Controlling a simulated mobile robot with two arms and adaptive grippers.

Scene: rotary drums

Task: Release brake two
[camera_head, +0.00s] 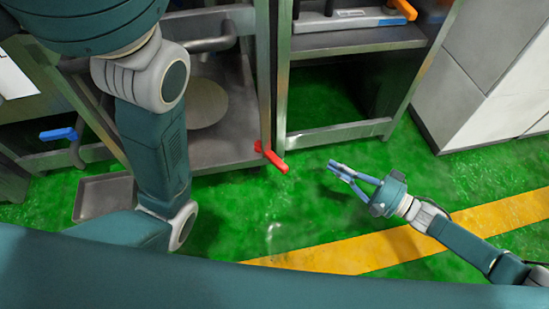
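A red lever handle (270,156) sticks out from the lower end of the upright post between the two machine bays. A blue lever handle (58,134) is at the left, and an orange one (403,9) is at the top right. I cannot tell from any marking which belongs to brake two. My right gripper (337,169) is over the green floor, right of the red handle and apart from it.
The metal frame post (282,75) and a low crossbar (335,134) edge the bays. A grey tray (103,195) lies on the floor at left. White cabinets (490,75) stand at right. Green floor around my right gripper is clear, with a yellow stripe (360,250) nearer me.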

